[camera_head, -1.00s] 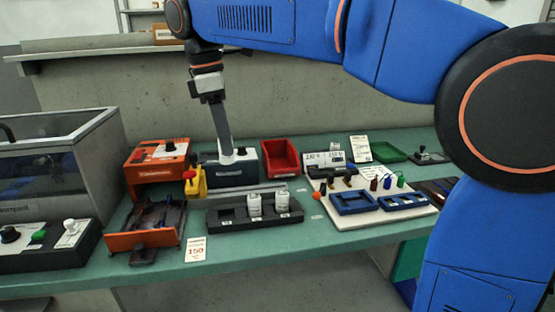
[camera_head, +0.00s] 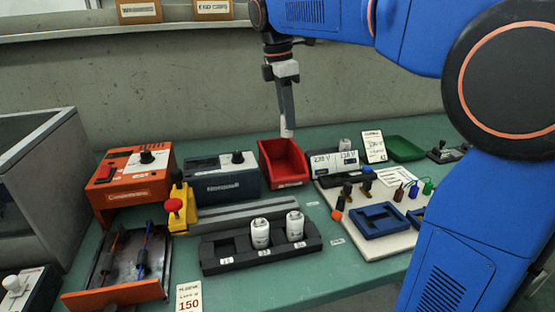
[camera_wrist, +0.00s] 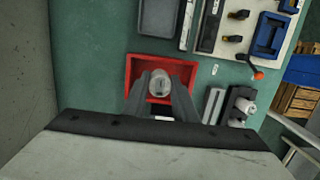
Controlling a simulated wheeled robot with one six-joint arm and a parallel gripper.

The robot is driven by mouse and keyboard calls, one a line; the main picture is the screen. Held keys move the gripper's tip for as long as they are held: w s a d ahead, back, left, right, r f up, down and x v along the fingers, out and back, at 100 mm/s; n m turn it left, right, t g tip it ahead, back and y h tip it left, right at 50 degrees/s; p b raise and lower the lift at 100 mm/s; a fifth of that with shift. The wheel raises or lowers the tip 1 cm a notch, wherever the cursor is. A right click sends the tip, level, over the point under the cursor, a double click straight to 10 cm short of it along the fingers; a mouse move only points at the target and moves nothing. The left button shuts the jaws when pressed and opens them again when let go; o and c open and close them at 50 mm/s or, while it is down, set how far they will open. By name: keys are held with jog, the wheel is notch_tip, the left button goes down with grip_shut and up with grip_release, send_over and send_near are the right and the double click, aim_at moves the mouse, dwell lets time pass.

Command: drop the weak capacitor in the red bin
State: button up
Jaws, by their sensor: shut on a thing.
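A small white cylindrical capacitor (camera_head: 288,131) is at the lower end of my gripper (camera_head: 287,122) in the head view. In the wrist view the capacitor (camera_wrist: 159,79) sits between the two grey fingers of my gripper (camera_wrist: 160,84), which are shut on it. The red bin (camera_head: 300,182) stands open below and slightly in front of it in the head view. In the wrist view the capacitor appears over the red bin (camera_wrist: 132,68), inside its outline. The exact height above the bin is hard to tell.
Left of the bin is a dark tester (camera_head: 222,180); right is a display meter (camera_head: 333,163). A black rack (camera_head: 222,262) in front holds two white capacitors (camera_head: 260,234). A green tray (camera_head: 405,149) stands right. A red-knobbed yellow switch (camera_head: 178,205) is left.

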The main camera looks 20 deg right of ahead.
aim_at(287, 135)
jog(key=shift+f, duration=2.95)
jog(key=o, duration=1.1)
jog(key=a+r, duration=0.1)
jog(key=r, duration=1)
jog(key=a+r, duration=0.1)
jog(key=r, duration=0.5)
jog(key=shift+a+r, duration=0.15)
jog(key=shift+a, duration=0.15)
jog(key=shift+s, duration=0.1)
